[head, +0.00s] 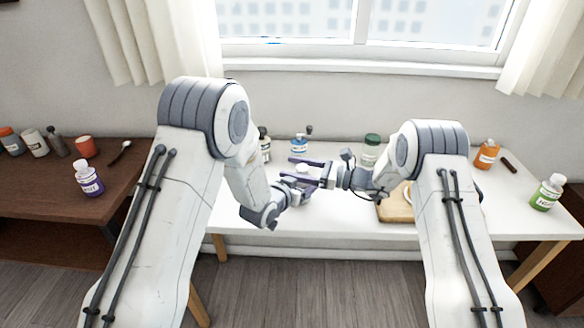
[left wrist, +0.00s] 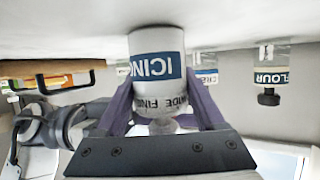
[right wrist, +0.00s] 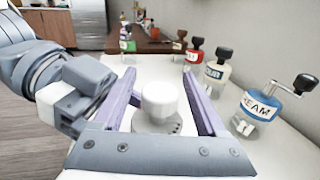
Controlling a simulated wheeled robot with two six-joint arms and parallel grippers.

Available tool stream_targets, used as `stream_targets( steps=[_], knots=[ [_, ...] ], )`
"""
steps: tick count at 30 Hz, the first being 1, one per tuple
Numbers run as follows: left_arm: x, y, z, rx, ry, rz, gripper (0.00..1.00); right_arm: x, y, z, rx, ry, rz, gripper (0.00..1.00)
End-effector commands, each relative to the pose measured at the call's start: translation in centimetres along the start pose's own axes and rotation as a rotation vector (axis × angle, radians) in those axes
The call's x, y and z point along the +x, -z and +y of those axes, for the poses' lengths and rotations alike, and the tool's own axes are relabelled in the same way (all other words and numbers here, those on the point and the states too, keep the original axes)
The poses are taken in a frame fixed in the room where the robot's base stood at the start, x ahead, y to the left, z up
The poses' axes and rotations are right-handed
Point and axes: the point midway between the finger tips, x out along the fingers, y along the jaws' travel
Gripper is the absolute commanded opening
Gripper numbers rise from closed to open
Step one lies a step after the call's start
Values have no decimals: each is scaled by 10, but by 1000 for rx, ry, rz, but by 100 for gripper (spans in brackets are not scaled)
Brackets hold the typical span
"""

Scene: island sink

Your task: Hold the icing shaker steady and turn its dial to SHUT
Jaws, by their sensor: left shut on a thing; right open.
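The icing shaker (left wrist: 157,55) is a white cylinder with a blue ICING label, shown upside down in the left wrist view. A dial collar with the words WIDE and FINE (left wrist: 165,102) lies at its top end. My left gripper (left wrist: 160,95) is shut on the shaker, one purple finger on each side. In the right wrist view the dial's white knob (right wrist: 158,100) stands between the fingers of my right gripper (right wrist: 159,75), which is open with a gap on both sides. In the head view the right gripper (head: 291,169) largely hides the shaker. The dial's setting cannot be read.
A crank-topped CREAM jar (right wrist: 262,106) and other jars stand near the wall; a FLOUR jar (left wrist: 272,77) is behind the shaker. A wooden board (head: 396,211) lies right on the white table. An orange jar (head: 487,154) and green bottle (head: 547,194) stand farther right.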

Motion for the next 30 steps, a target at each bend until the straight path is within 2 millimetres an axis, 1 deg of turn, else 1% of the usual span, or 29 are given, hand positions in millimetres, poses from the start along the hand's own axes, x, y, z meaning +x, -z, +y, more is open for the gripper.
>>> stream_targets(
  steps=[4, 11, 12, 13, 14, 15, 17, 18, 23, 26, 30],
  knots=[
    [0, 0, 0, 0, 0, 1, 9, 7, 0, 0, 1, 0, 0, 74],
    [0, 0, 0, 0, 0, 1, 9, 7, 0, 0, 0, 0, 0, 74],
    [0, 0, 0, 0, 0, 1, 9, 7, 0, 0, 0, 0, 0, 67],
    [0, 0, 0, 0, 0, 1, 9, 7, 0, 0, 0, 0, 0, 55],
    [0, 1, 0, 0, 0, 1, 9, 7, 0, 0, 0, 0, 0, 44],
    [0, 1, 0, 0, 0, 1, 9, 7, 0, 0, 0, 0, 0, 29],
    [0, 1, 0, 0, 0, 1, 9, 7, 0, 0, 0, 0, 0, 6],
    [0, 1, 0, 0, 0, 1, 9, 7, 0, 0, 0, 0, 0, 0],
    [0, 0, 0, 0, 0, 1, 9, 7, 0, 0, -2, -18, -2, 0],
    [0, 0, 0, 0, 0, 1, 9, 7, 0, 1, -4, -74, -4, 0],
    [0, 0, 0, 0, 0, 1, 9, 7, 0, 4, -4, -191, -4, 0]
  ],
)
